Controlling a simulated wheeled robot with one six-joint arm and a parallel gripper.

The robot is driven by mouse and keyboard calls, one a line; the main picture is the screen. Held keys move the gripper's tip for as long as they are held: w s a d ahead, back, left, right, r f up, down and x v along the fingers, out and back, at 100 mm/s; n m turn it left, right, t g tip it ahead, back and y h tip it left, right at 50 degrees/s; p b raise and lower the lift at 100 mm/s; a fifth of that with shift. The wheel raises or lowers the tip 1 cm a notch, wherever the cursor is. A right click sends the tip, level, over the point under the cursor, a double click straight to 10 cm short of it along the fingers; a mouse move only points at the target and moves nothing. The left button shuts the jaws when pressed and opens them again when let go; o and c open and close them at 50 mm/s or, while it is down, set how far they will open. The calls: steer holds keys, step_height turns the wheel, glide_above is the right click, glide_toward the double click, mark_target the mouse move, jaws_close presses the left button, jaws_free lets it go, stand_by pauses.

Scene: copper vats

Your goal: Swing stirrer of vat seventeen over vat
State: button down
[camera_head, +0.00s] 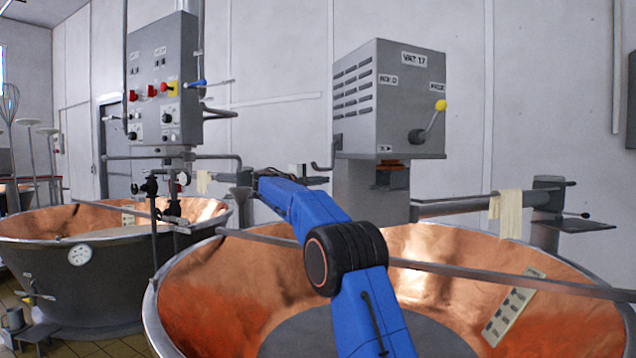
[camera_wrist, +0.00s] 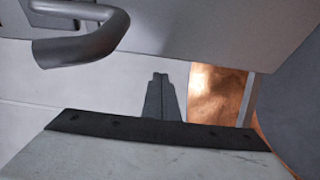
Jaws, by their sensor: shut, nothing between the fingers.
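The stirrer head of vat seventeen is a grey box (camera_head: 390,100) labelled VAT 17, on a thick grey column behind the large copper vat (camera_head: 215,290). A bent grey handle (camera_head: 325,160) sticks out at the box's lower left; a bent grey bar, apparently this handle, is at the upper left of the wrist view (camera_wrist: 85,45). A lever with a yellow knob (camera_head: 440,105) is on the box's front. My gripper (camera_head: 318,180) is left of the column, just below the handle. In the wrist view its fingers (camera_wrist: 158,78) are shut and empty, apart from the bar.
A second copper vat (camera_head: 60,225) stands at the left, with a grey control box (camera_head: 162,80) above. A flat bar (camera_head: 460,272) crosses the front vat. A cloth (camera_head: 509,212) hangs on a rail right of the column. A perforated pale strip (camera_head: 512,308) lies inside the vat.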

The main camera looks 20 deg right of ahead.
steer(key=shift+s+f, duration=0.1)
steer(key=shift+s, duration=1.1)
steer(key=shift+s, duration=0.1)
